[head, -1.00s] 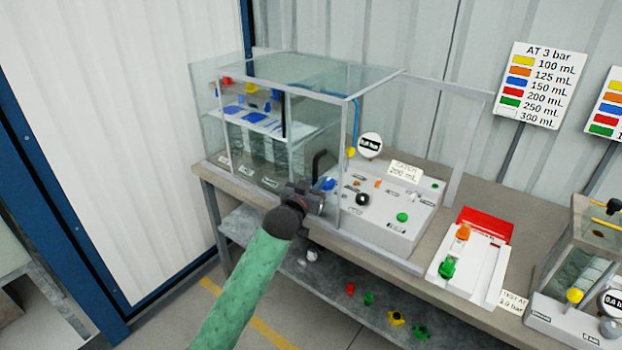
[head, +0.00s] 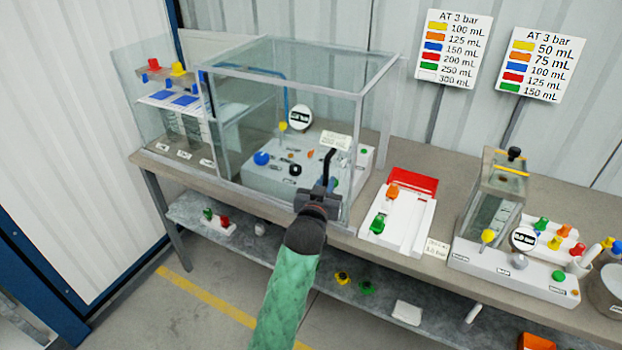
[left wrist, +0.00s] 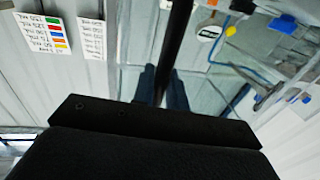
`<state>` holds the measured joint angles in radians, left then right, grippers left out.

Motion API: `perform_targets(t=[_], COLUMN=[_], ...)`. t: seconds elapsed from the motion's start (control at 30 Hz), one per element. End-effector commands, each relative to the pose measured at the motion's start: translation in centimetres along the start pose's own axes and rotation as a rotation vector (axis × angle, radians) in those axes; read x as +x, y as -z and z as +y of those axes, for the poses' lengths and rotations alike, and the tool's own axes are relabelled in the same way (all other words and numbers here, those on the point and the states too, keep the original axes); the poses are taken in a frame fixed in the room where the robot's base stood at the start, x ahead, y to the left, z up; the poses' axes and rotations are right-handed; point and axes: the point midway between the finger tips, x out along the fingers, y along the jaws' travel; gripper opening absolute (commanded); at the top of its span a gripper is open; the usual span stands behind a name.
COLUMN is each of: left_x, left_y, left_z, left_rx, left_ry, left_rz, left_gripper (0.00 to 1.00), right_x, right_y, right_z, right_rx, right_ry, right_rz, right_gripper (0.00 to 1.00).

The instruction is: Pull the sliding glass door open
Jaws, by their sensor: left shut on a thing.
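The sliding glass door (head: 285,160), a clear panel in a grey frame, stands in front of the white control panel (head: 270,182) on the right part of the bench unit. Its upright black handle (head: 330,163) is near the door's right edge. My left gripper (head: 322,193) is shut on this handle. In the left wrist view the black handle (left wrist: 178,45) rises from between the fingers of my left gripper (left wrist: 162,92). The pump chambers (head: 180,125) on the left, with blue, red and yellow parts, stand mostly clear of the door. My right gripper is out of view.
A red and white tray (head: 400,208) with orange and green pieces lies right of the unit. A second pump unit (head: 510,255) stands farther right. Small coloured parts lie on the lower shelf (head: 335,272). Volume signs (head: 455,48) hang behind the bench.

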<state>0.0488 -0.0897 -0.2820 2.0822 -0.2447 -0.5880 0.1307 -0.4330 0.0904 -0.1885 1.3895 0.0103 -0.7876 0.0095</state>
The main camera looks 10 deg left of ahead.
Motion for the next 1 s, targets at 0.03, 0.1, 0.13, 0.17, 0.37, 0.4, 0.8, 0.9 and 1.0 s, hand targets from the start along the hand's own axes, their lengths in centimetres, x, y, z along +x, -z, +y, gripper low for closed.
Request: perform_targets(t=[0.03, 0.1, 0.13, 0.17, 0.37, 0.4, 0.8, 0.9, 1.0], left_x=[-0.06, -0.12, -0.14, -0.15, -0.18, -0.18, -0.18, -0.21, -0.54], left_y=[0.11, 0.14, 0.14, 0.15, 0.16, 0.16, 0.09, 0.05, -0.05], left_z=[0.40, 0.75, 0.86, 0.94, 1.07, 1.07, 1.02, 1.00, 1.01], left_rx=[-0.001, -0.001, -0.001, -0.001, 0.000, 0.000, 0.000, 0.000, 0.000], left_ry=[0.000, -0.001, -0.001, -0.001, -0.001, -0.001, -0.001, 0.000, 0.000], left_rz=[0.002, 0.003, 0.003, 0.003, 0.003, 0.003, 0.002, 0.001, 0.001], left_gripper=[0.00, 0.00, 0.00, 0.00, 0.00, 0.00, 0.32, 0.32, 0.32], right_x=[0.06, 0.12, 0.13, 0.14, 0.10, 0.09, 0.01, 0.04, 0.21], right_y=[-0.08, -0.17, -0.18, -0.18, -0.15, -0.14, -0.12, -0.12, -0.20], right_z=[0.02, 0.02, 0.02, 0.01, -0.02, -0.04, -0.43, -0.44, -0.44], right_rx=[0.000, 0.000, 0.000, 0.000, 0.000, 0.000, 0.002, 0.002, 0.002], right_ry=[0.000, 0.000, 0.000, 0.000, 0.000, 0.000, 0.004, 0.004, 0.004], right_rz=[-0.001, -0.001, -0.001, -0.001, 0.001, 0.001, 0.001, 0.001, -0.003], right_gripper=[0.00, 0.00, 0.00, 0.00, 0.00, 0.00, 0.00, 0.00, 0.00])
